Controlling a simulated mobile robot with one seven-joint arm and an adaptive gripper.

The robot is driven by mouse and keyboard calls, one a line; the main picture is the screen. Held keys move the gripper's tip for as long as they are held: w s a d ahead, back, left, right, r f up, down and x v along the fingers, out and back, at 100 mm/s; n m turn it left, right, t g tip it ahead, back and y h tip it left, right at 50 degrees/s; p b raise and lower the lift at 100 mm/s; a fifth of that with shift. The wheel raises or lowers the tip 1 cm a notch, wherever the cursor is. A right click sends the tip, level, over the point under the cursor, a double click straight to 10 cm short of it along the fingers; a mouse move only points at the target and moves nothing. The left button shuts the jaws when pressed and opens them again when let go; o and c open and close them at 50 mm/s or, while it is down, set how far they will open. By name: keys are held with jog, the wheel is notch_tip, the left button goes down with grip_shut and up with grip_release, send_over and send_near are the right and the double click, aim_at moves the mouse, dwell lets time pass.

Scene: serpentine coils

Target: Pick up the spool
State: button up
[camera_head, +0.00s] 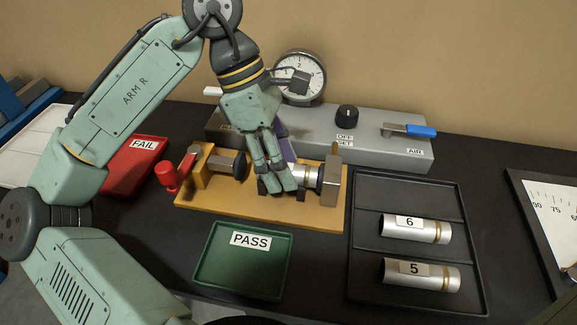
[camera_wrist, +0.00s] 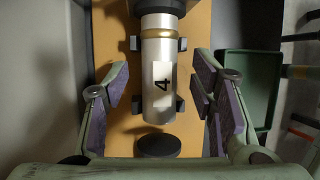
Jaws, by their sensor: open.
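A silver spool (camera_wrist: 158,95) with a gold band and a label reading 4 lies on small dark supports in the orange test fixture (camera_head: 200,197). In the head view the spool (camera_head: 304,175) is partly hidden behind my fingers. Its banded end is against the dark fitting on the grey block. My gripper (camera_head: 276,186) is open over the fixture. In the wrist view my gripper's fingers (camera_wrist: 160,90) are apart, one on each side of the spool, with a gap on both sides. I cannot tell the exact height of the fingertips.
The fixture's red-handled clamp (camera_head: 167,175) is at left, its dark pad (camera_wrist: 157,145) apart from the spool. A green PASS tray (camera_head: 240,285) is in front, a red FAIL tray (camera_head: 128,178) at left. A black rack (camera_head: 400,195) holds spools 6 and 5. A grey gauge box (camera_head: 365,145) stands behind.

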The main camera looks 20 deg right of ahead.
jog(key=shift+f, duration=0.35)
jog(key=shift+c, duration=0.2)
grip_shut()
dwell(0.5)
